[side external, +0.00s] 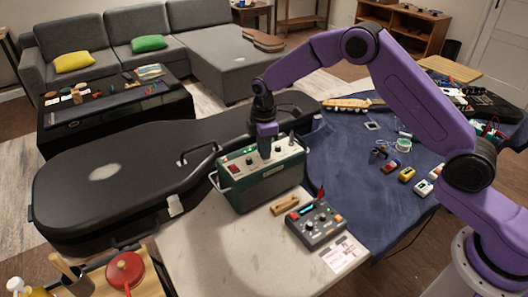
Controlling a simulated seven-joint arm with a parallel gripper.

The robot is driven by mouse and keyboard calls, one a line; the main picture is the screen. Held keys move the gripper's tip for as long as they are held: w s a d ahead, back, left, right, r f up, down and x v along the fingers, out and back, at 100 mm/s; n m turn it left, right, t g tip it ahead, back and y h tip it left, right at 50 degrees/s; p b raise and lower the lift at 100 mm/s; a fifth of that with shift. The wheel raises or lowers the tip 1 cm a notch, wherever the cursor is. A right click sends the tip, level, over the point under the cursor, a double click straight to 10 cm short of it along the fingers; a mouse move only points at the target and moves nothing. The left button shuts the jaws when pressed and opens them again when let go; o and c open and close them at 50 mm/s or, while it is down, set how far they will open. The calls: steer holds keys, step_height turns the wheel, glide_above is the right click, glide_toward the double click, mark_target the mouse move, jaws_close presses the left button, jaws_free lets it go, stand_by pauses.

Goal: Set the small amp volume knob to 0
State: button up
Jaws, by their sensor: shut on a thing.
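The small amp (262,184) is a dark green box with a light control panel on top and metal handles at its ends. It stands upright on the pale work table. Several small knobs and a red part (232,167) show on its panel. My gripper (265,155) points straight down over the middle of the panel, its tips at the panel's surface. It is shut on a knob there, which the fingers hide. I cannot read the volume knob's setting or any markings at this size.
A grey pedal (316,224) with small knobs, a wooden block (285,205) and a paper card (345,254) lie right of the amp. A black guitar case (110,185) lies behind and left. Small pedals (407,174) sit on the blue cloth (350,200). Bare table (215,255) shows in front.

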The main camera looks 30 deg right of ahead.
steer(key=n, duration=0.8)
steer(key=shift+n, duration=0.4)
steer(key=o, duration=0.5)
steer(key=m, duration=1.2)
steer(key=c, duration=0.5)
